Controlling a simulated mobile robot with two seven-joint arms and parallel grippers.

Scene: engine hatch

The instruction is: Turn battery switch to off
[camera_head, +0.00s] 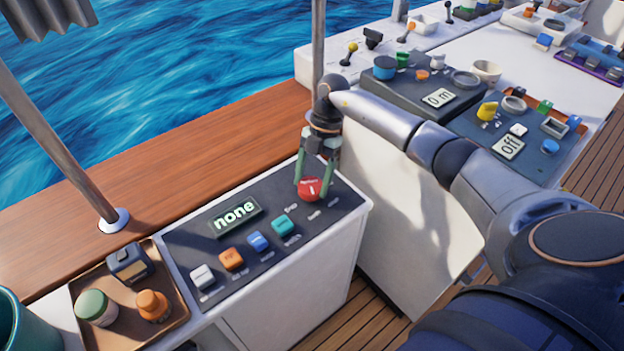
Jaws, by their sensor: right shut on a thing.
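The red round battery switch (310,189) sits at the far right end of the dark panel (262,276) on the near white cabinet. A white mark shows on its face. My right gripper (315,178) reaches down over the switch from above, and its fingers are shut on it. A small display (237,216) on the same panel reads "none". The small labels around the switch are too small to read. My left gripper is not in view.
White, orange, blue and teal buttons (258,241) line the panel's front. A brown tray (88,340) with jars stands at the left. A console (392,97) reads "0 m"; another display (508,147) reads "Off". A metal post (317,50) rises behind my right gripper.

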